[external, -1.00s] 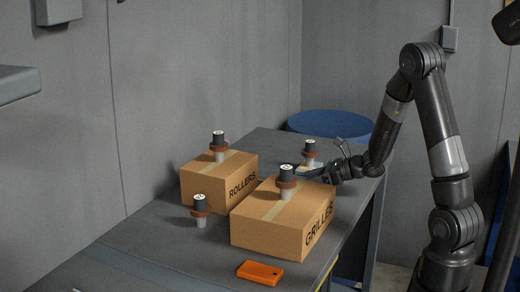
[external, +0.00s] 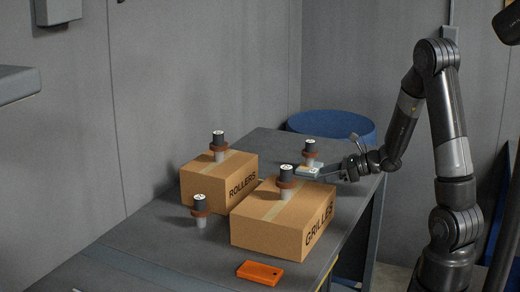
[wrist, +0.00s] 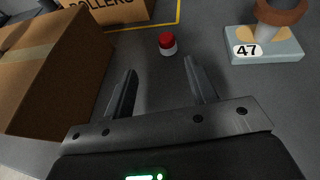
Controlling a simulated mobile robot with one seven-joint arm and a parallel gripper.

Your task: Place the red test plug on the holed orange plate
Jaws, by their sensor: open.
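The red test plug (wrist: 167,43) stands on the grey bench in the wrist view, with a red top and a whitish lower part. It lies just beyond my gripper (wrist: 160,70), roughly in line with the gap between its fingers. The fingers are open, with nothing between them. In the external view my gripper (external: 325,177) is low behind the GRILLES box, its tips partly hidden, and the plug is hidden there. The orange plate (external: 261,273) lies flat on the bench in front of that box; a small dark spot shows near its right end.
The GRILLES box (external: 283,225) and ROLLERS box (external: 218,183) carry dark-topped parts with brown collars. A similar part (external: 200,211) stands on the bench. A pale blue block marked 47 (wrist: 285,54) holds another, right of the plug. The GRILLES box (wrist: 30,85) is close on my left.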

